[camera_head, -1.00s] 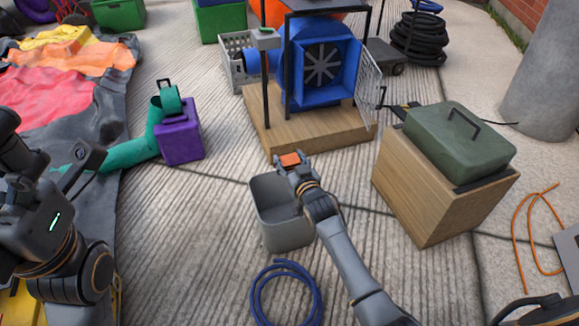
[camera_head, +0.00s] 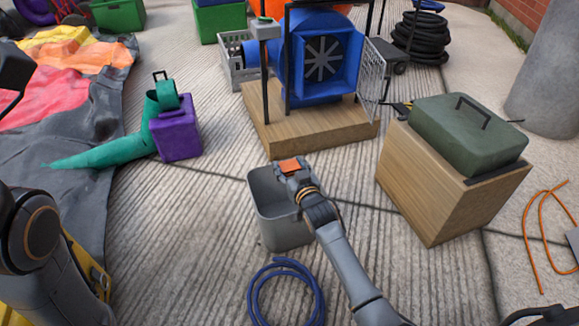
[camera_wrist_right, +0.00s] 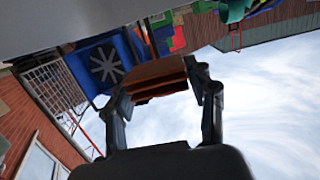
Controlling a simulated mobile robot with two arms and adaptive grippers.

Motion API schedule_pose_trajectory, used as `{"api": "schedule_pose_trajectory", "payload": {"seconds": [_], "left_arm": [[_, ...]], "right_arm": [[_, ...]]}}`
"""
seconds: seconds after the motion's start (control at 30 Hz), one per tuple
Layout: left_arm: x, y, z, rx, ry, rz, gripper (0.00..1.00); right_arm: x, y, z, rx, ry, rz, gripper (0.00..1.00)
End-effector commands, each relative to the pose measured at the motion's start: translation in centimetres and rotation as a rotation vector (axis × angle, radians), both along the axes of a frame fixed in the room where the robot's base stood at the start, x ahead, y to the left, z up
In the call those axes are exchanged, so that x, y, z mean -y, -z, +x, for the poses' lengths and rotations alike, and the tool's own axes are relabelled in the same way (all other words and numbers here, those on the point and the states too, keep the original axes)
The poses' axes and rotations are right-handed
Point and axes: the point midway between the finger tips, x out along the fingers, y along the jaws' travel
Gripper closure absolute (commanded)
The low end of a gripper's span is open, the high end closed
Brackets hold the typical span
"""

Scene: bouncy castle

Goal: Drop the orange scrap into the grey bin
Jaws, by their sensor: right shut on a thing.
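The orange scrap (camera_head: 290,166) is held at the tip of my right gripper (camera_head: 291,169). In the right wrist view, the scrap (camera_wrist_right: 157,78) sits between the two fingers of the right gripper (camera_wrist_right: 160,85), which are shut on it. The grey bin (camera_head: 275,232) stands on the concrete, open at the top. In the head view the gripper and scrap appear over the bin's far right rim; the exact height above it is hard to tell. My left arm shows at the left edge, but its gripper fingers are not in the picture.
A blue blower (camera_head: 320,65) stands on a wooden platform (camera_head: 318,130) behind the bin. A wooden box (camera_head: 425,190) with a green case (camera_head: 468,135) is at the right. A coiled blue hose (camera_head: 285,290) lies in front, a purple box (camera_head: 176,138) at left.

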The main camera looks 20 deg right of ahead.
Motion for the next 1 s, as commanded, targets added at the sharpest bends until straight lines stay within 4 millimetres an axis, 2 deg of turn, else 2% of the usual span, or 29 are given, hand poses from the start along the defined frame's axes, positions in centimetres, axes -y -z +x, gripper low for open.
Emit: {"api": "schedule_pose_trajectory", "payload": {"seconds": [0.23,0.27,0.3,0.4,0.77,0.87,1.0], "left_arm": [[0.0,-0.1,-0.1,0.001,0.0,0.0,0.16],[0.0,-0.1,0.0,0.001,0.0,0.001,0.16],[0.0,-0.1,0.0,0.001,0.0,0.0,0.16],[0.0,-0.1,0.0,0.0,0.0,0.001,0.16],[0.0,0.0,-0.1,0.003,0.001,-0.002,0.16],[0.0,0.0,-0.1,0.003,0.001,-0.002,0.16],[0.0,0.0,-0.1,0.002,0.0,0.0,0.16]], "right_arm": [[0.0,0.0,0.0,0.0,0.0,0.0,0.61],[0.0,0.0,0.0,0.0,0.0,0.0,0.42],[0.0,0.0,0.0,0.0,0.0,0.0,0.34],[0.0,0.0,0.0,0.0,0.0,0.0,0.18],[0.0,-0.4,0.0,0.002,0.0,0.0,0.18],[0.0,-1.5,0.1,0.004,0.0,-0.001,0.18],[0.1,-4.2,0.1,0.007,0.0,-0.002,0.18]]}}
